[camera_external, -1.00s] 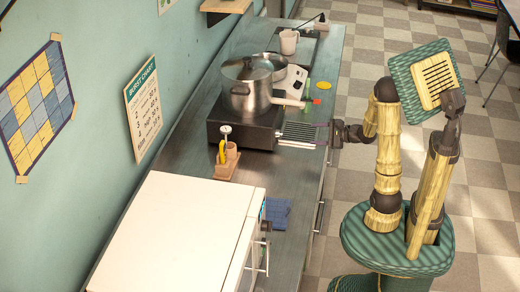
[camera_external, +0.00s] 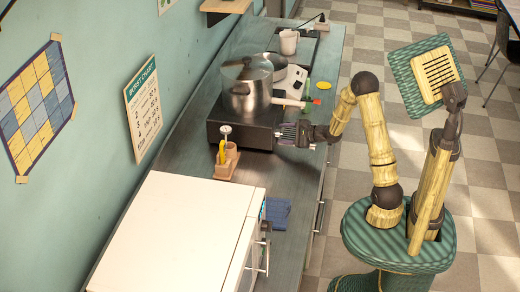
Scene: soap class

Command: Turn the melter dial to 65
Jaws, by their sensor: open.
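A black box-shaped unit (camera_external: 228,133), which looks like the melter, stands on the counter with a large lidded steel pot (camera_external: 243,98) on top. No dial or number can be made out on it; its right side is partly behind my gripper. My gripper (camera_external: 287,134) is open, low over the counter just right of the black unit. Its fingertips point left toward that side. I cannot tell whether they touch it, and nothing is seen held.
A small white device (camera_external: 296,80) and a grey mug (camera_external: 289,42) stand farther back. A wooden holder (camera_external: 227,162) with a yellow-handled tool is nearer. A white cabinet (camera_external: 175,230) and blue cloth (camera_external: 277,211) fill the near end. The pot's pale handle (camera_external: 288,101) juts right above my gripper.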

